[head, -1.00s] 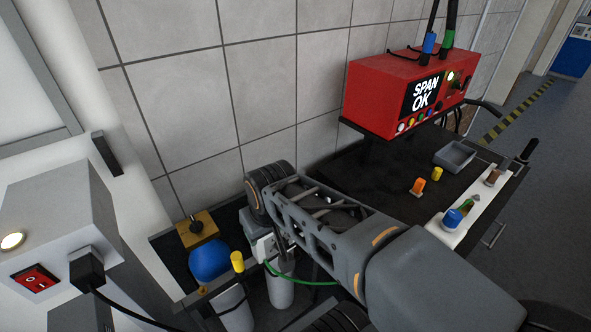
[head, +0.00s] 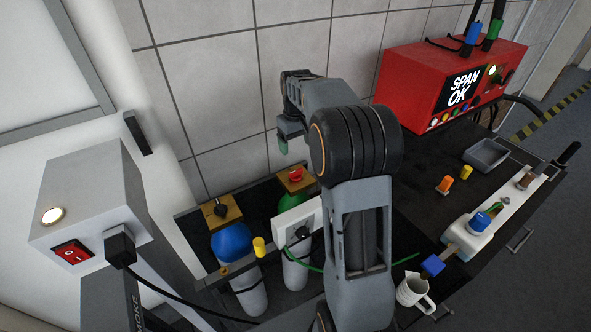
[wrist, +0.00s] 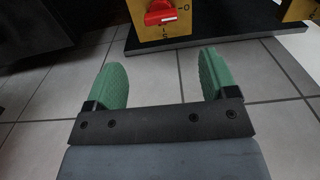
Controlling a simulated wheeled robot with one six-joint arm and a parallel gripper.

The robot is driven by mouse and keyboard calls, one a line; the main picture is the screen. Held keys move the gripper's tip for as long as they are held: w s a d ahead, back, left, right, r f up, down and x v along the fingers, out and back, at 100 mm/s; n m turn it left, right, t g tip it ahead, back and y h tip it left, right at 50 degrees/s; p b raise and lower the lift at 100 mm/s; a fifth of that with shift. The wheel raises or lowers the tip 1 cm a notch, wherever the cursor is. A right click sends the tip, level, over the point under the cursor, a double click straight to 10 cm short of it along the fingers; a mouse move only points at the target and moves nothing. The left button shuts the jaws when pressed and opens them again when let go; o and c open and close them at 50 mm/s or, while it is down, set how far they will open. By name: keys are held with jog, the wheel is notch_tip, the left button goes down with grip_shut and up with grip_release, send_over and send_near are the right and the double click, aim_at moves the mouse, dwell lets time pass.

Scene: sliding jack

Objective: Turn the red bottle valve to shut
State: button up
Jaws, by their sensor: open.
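A blue-topped bottle (head: 231,240) with a black knob stands left of the green one. A white box (head: 297,222) with a cable is just in front. A red analyser (head: 450,85) stands on the dark cart at right. A white mug (head: 413,292) is near my arm.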

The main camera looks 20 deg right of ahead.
aim_at(296, 171)
notch_tip(296, 171, down, 11)
jog(key=shift+r, duration=0.1)
dwell(0.3)
jog(key=c, duration=0.9)
jog(key=shift+c, duration=0.2)
